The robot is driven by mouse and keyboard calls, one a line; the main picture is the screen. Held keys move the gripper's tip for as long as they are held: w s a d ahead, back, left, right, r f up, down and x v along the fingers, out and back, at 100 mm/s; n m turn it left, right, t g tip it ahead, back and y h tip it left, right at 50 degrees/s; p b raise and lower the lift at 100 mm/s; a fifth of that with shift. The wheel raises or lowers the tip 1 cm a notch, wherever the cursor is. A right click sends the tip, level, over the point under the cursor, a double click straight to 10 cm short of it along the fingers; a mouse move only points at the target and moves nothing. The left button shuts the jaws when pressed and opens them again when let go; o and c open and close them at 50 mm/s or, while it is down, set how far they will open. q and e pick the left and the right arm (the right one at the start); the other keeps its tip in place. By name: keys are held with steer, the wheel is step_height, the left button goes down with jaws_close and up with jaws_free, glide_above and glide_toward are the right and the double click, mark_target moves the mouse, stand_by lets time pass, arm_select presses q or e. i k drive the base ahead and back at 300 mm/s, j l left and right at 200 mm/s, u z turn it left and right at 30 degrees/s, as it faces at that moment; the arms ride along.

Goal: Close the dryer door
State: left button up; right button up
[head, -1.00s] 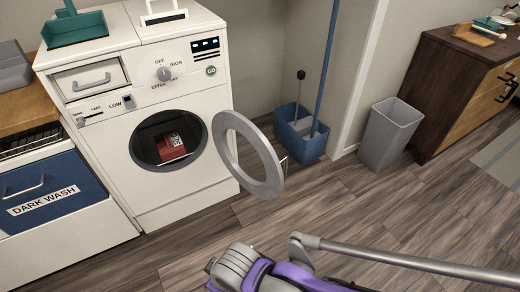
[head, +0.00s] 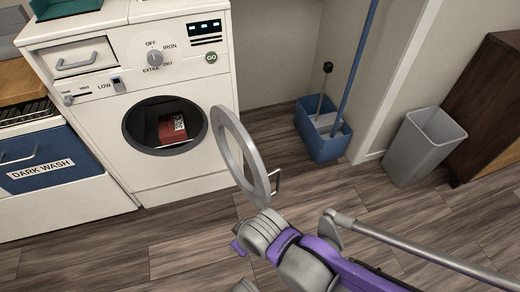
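The dryer (head: 150,180) is a white front-loader at the left of the head view. Its round opening (head: 128,133) is uncovered, and a red box (head: 172,128) is visible inside the dark drum. The dryer door (head: 232,138) is a grey ring that stands open, swung out to the right of the opening. A thin bar handle (head: 277,182) sticks out at its lower right.
A blue bucket (head: 322,145) and grey bin (head: 422,150) stand to the right. A dark-wash drawer (head: 45,160) is left.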

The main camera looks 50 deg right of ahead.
mark_target(260, 196)
steer(key=l, duration=0.65)
steer(key=k+l, duration=0.15)
steer(key=l, duration=1.2)
steer(key=i+l+u, duration=0.25)
steer(key=l+u, duration=0.25)
steer(key=l, duration=0.05)
